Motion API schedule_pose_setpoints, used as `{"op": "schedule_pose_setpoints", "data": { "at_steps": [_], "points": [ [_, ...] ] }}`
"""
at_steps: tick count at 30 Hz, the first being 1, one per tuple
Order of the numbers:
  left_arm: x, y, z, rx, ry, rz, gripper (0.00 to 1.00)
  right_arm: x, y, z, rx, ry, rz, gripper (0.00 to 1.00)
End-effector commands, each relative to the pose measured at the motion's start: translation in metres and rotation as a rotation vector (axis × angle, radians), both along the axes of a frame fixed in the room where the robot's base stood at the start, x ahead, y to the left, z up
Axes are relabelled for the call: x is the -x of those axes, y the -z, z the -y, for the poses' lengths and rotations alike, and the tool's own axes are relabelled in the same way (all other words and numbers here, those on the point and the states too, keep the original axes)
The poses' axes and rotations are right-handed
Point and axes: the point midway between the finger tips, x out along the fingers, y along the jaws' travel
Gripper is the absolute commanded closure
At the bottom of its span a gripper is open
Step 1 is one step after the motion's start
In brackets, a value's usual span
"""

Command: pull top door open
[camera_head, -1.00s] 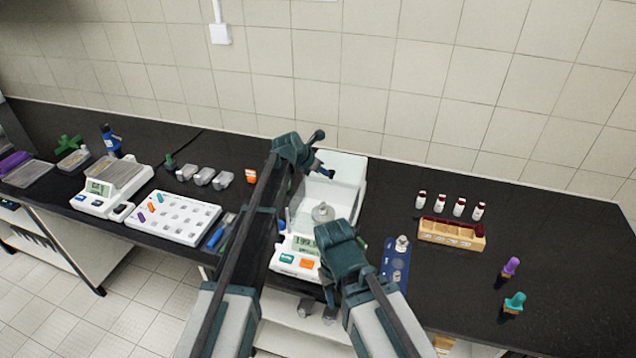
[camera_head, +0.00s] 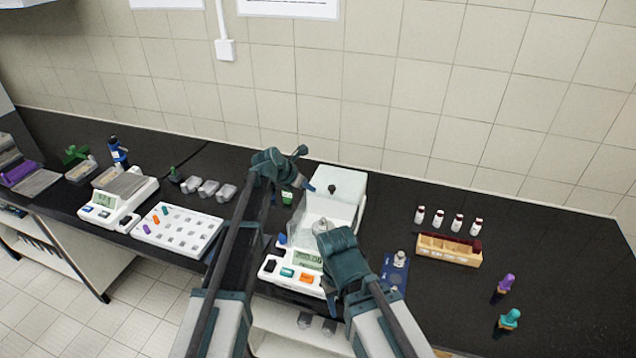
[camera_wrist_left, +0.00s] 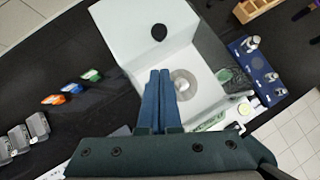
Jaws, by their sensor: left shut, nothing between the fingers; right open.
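The balance (camera_head: 293,269) stands on the bench with a pale boxy shield. The shield's top door (camera_head: 347,181) is a pale panel at the back with a black knob (camera_head: 332,189); the knob also shows in the left wrist view (camera_wrist_left: 158,32). The round metal pan (camera_wrist_left: 184,84) shows uncovered in front of the panel.
A blue tray with a metal weight (camera_head: 400,258) lies right of the balance. A wooden rack (camera_head: 448,251) and several vials stand farther right. A white tray (camera_head: 178,229) and a second scale (camera_head: 119,200) stand left. The bench behind the vials is clear.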

Motion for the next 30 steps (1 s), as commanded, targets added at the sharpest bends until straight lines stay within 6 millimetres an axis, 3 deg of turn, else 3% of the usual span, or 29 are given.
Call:
{"op": "schedule_pose_setpoints", "data": {
  "at_steps": [1,7,22,26,30],
  "points": [
    [0.006,-0.014,-0.005,0.000,-0.002,0.000,1.00,0.000,-0.014,0.000,0.000,-0.001,-0.001,0.50],
    [0.018,-0.033,-0.017,0.001,-0.001,0.000,1.00,0.000,-0.033,0.000,0.001,-0.003,-0.002,0.50],
    [0.024,-0.040,-0.024,0.001,-0.001,0.000,1.00,0.000,-0.040,0.000,0.001,-0.004,-0.002,0.50],
    [0.035,-0.030,-0.020,-0.036,0.053,0.012,1.00,0.000,-0.032,0.000,0.001,-0.004,-0.002,0.50],
    [0.078,0.006,-0.007,-0.196,0.297,0.067,1.00,0.000,-0.007,0.000,0.000,-0.005,-0.001,0.50]
  ]
}}
